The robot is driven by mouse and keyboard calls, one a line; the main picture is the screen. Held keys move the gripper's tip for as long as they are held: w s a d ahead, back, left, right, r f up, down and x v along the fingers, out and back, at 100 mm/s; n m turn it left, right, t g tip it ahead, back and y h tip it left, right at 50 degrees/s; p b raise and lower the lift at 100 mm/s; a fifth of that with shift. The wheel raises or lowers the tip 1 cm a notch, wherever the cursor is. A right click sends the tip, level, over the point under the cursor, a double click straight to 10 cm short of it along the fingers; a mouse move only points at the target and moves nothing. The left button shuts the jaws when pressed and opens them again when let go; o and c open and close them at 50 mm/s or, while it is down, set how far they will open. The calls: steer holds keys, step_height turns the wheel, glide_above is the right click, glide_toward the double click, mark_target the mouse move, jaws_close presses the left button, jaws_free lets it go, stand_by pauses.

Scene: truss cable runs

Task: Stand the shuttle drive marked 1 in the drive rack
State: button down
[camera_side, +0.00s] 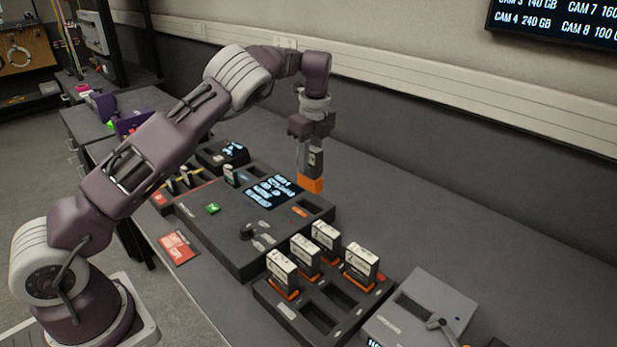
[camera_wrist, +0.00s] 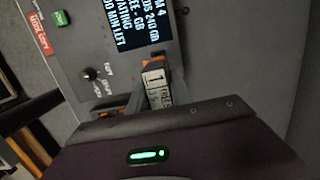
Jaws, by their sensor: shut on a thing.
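My gripper (camera_side: 312,155) is shut on a shuttle drive (camera_side: 311,184) and holds it in the air above the right end of the dark console. The drive hangs upright with its orange end down. In the wrist view the drive (camera_wrist: 156,79) shows a white label with a 1 and an orange end between my fingers (camera_wrist: 158,98). The black drive rack (camera_side: 318,341) stands at the front, nearer the side camera than my gripper. Several white-labelled drives (camera_side: 325,235) stand upright in it, and some of its slots are empty.
The console (camera_side: 225,232) has a lit screen (camera_side: 273,191), a knob (camera_side: 247,231) and a green button (camera_side: 212,208). A grey box (camera_side: 420,308) stands right of the rack. A red card (camera_side: 179,248) lies left of the console. The table behind and right is clear.

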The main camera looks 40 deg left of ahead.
step_height(320, 180, up, 5)
steer(key=shift+d+r, duration=0.15)
steer(key=s+d, duration=2.1)
steer(key=d, duration=0.3)
step_height(320, 180, down, 12)
steer(key=shift+s+a, duration=0.2)
steer(key=shift+s, duration=0.05)
steer(key=shift+f, duration=2.3)
stand_by(1.0)
steer(key=c, duration=0.8)
jaws_free()
